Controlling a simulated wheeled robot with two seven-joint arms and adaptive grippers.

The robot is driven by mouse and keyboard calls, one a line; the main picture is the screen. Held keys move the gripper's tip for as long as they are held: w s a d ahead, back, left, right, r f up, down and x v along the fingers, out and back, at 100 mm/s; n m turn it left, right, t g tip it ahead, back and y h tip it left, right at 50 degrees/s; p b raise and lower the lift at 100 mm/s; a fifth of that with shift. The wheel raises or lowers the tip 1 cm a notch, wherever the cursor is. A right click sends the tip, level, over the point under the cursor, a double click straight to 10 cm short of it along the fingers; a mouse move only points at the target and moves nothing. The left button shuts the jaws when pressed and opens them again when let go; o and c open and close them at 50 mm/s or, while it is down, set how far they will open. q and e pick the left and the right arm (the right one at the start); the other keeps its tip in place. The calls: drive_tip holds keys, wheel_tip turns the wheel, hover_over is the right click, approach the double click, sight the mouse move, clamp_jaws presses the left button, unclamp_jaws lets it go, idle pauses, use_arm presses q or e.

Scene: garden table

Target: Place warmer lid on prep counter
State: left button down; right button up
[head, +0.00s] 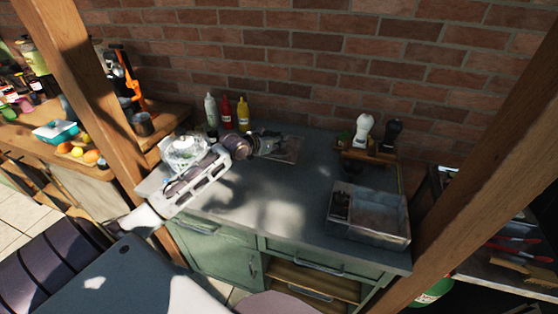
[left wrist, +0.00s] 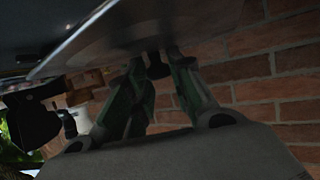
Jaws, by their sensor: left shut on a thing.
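The warmer lid (head: 286,148) is a flat grey metal plate, partly hidden behind my left gripper (head: 268,143) in the head view. It is over the back of the dark prep counter (head: 240,195). In the left wrist view the lid (left wrist: 150,28) spans the top, with a dark knob (left wrist: 157,66) between the green-padded fingers. My left gripper (left wrist: 158,75) is shut on that knob. I cannot tell whether the lid touches the counter. My right gripper is not in view.
Squeeze bottles (head: 227,112) stand at the counter's back left. A clear-lidded bowl (head: 185,150) is beside my left arm. A divided grey bin (head: 368,217) is at the right front, and shakers on a wooden rack (head: 368,150) stand behind it. The counter's middle is clear.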

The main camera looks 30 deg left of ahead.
use_arm(q)
drive_tip(key=shift+f, duration=2.4)
drive_tip(key=shift+f, duration=1.9)
drive_tip(key=c, duration=1.3)
unclamp_jaws()
drive_tip(key=shift+f, duration=0.1)
drive_tip(key=shift+o, duration=0.2)
drive_tip(key=shift+s, duration=0.15)
drive_tip(key=shift+v, duration=5.9)
